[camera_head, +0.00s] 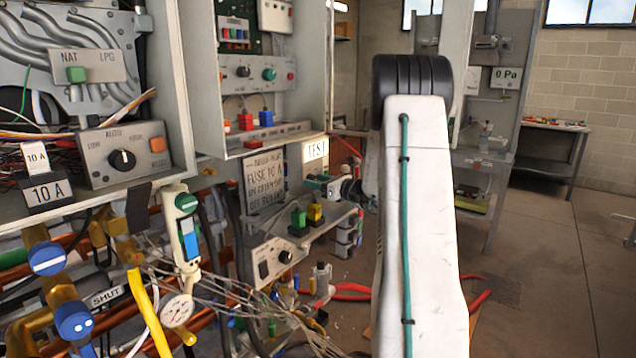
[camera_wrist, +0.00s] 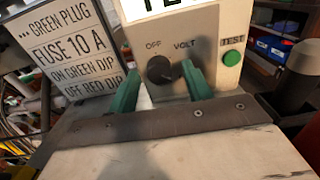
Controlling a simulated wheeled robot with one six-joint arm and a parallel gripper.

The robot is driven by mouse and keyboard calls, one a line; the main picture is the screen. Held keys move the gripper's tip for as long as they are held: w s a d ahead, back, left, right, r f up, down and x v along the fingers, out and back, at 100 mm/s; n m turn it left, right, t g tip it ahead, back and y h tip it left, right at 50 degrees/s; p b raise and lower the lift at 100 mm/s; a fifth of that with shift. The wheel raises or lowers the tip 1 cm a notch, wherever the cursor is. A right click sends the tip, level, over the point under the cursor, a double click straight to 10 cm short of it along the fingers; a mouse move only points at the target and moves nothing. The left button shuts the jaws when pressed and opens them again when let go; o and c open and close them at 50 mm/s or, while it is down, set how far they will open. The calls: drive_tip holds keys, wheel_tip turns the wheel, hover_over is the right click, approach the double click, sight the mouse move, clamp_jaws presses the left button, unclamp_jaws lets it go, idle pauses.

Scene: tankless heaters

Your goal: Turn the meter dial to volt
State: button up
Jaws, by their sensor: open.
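The meter (camera_wrist: 205,25) is a pale box with a grey face in the wrist view. Its dark round dial (camera_wrist: 160,68) sits below the labels OFF at upper left and VOLT at upper right. I cannot clearly tell which label its pointer faces. My gripper (camera_wrist: 163,80) is open, its green fingers to the left and right of the dial with gaps visible; depth is hard to judge. In the head view my gripper (camera_head: 322,184) is at the meter, whose white display (camera_head: 316,150) reads TEST. The dial is not distinguishable there.
A green test button (camera_wrist: 231,58) is right of the dial. A printed sign (camera_wrist: 66,45) stands to the left; it also shows in the head view (camera_head: 265,178). Floor at right is open.

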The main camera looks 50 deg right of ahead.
drive_tip(key=c, duration=1)
drive_tip(key=shift+n, duration=0.4)
drive_tip(key=n, duration=1.1)
drive_tip(key=o, duration=1)
